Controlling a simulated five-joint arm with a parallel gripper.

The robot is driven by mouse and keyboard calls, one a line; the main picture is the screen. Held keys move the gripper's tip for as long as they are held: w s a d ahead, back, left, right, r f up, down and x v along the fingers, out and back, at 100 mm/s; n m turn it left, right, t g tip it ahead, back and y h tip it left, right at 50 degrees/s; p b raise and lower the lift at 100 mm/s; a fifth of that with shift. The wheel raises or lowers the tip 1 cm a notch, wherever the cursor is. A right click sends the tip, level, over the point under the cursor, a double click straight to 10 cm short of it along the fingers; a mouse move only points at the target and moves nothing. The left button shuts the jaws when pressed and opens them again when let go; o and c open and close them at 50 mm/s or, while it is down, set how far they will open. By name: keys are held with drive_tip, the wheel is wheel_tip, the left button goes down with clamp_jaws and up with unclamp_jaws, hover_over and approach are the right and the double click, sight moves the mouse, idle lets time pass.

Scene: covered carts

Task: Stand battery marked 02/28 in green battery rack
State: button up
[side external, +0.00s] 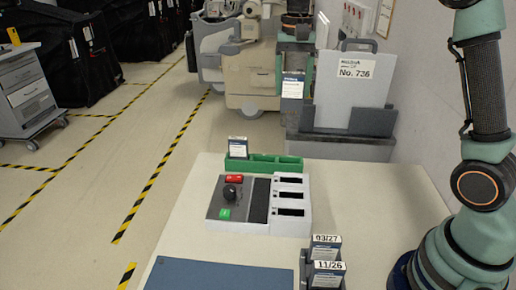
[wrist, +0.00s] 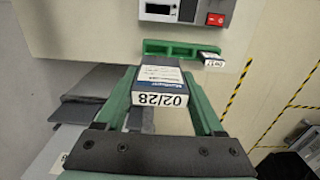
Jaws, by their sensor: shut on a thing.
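The battery marked 02/28 (wrist: 160,87) is dark with a white label end, and sits between the green fingers of my gripper (wrist: 162,72). In the side view my gripper (side external: 294,66) hangs beyond the table's far edge, shut on this battery (side external: 292,86), which looks roughly upright and clear of the table. The green battery rack (side external: 264,166) stands at the far edge of the table, below the battery in the picture. Its left slot holds a battery (side external: 238,147); the middle and right slots look empty. The rack (wrist: 165,49) also shows in the wrist view, ahead of the fingertips.
A grey and white charger (side external: 225,208) with three slots stands on the near side of the rack. Batteries marked 03/27 (side external: 326,240) and 11/26 (side external: 327,267) stand at the near right. A blue mat (side external: 220,275) lies in front. A grey bin (side external: 350,148) is beyond the table.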

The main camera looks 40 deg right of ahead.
sight(296, 84)
drive_tip(key=d, duration=0.1)
drive_tip(key=w+d+f, duration=0.1)
drive_tip(key=shift+w+d+f, duration=0.1)
drive_tip(key=shift+w+d, duration=0.15)
drive_tip(key=shift+d, duration=0.1)
drive_tip(key=shift+f, duration=9.65)
drive_tip(key=shift+f, duration=0.2)
drive_tip(key=o, duration=1.5)
drive_tip(key=shift+o, duration=0.2)
